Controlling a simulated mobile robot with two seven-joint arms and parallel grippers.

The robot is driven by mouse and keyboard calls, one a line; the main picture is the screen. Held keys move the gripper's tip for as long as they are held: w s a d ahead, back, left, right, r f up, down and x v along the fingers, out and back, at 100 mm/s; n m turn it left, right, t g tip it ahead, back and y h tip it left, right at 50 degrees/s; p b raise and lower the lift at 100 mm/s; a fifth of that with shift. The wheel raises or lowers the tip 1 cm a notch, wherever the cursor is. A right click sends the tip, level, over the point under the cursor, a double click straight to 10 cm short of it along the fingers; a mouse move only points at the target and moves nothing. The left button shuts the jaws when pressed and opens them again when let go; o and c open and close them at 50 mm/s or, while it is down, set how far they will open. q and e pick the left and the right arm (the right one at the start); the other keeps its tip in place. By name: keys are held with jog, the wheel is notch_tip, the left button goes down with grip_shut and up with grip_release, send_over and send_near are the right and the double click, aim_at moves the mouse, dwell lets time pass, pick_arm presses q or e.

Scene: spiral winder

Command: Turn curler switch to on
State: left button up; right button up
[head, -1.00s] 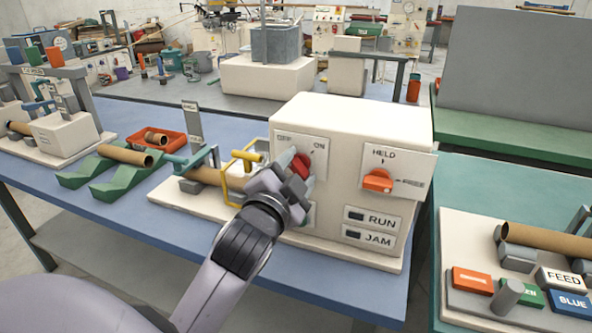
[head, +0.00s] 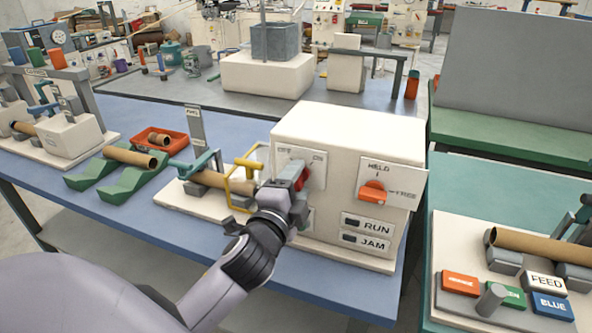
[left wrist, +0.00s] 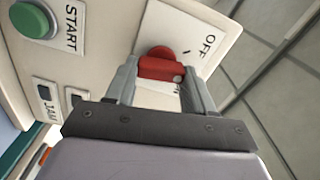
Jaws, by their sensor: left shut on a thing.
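The curler switch is a red knob (head: 302,179) on a white plate (head: 316,170) marked OFF and ON, on the front of the cream machine box (head: 345,140). My left gripper (head: 293,184) is shut on the red knob and partly covers it in the head view. In the left wrist view the knob (left wrist: 160,66) sits between the two grey fingers (left wrist: 162,80). The OFF label is clear there and the ON label is mostly hidden. I cannot tell for sure which mark the knob points to. My right gripper is not in view.
An orange HELD/FREE knob (head: 373,191) is to the right on the same box, above the RUN (head: 368,223) and JAM (head: 366,241) labels. A green START button (left wrist: 33,20) shows beside the switch plate. A yellow handle (head: 243,180) stands close left of my gripper.

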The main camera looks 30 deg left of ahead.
pick_arm(q)
jog(key=m+p, duration=0.1)
jog(key=m, duration=0.3)
jog(key=shift+m, duration=0.4)
jog(key=m, duration=0.5)
jog(key=shift+a+f, duration=0.1)
jog(key=shift+f, duration=0.05)
jog(key=shift+m, duration=0.3)
jog(key=o, duration=1)
jog(key=shift+o, duration=0.2)
jog(key=v, duration=0.7)
jog(key=shift+b, duration=0.45)
